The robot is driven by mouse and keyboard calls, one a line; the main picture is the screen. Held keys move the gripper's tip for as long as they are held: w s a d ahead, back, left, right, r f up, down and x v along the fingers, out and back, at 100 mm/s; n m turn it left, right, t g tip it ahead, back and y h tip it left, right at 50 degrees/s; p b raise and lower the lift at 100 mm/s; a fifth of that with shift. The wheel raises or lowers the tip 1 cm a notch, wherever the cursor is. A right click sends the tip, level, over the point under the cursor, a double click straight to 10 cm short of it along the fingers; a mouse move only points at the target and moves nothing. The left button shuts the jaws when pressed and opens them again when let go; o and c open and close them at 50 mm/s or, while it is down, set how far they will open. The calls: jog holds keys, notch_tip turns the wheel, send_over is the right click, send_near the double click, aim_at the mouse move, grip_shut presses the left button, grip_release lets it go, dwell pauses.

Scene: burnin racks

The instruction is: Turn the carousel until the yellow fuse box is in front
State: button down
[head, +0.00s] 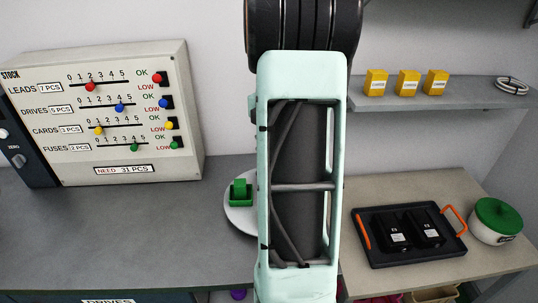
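A white round carousel (244,221) sits on the grey counter just left of my arm. My arm stands in front of it and hides its right part. A green box (240,192) with a green piece in it is on the visible left part of the carousel. No yellow fuse box shows on the part I can see; anything on the hidden part cannot be told. My gripper is out of view.
A stock panel (122,150) with sliders stands at the left. Several yellow boxes (407,84) stand on a wall shelf (420,99). A black tray (386,263) with orange handles holds two black items. A green-lidded pot (496,227) is beside it. The counter's front left is clear.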

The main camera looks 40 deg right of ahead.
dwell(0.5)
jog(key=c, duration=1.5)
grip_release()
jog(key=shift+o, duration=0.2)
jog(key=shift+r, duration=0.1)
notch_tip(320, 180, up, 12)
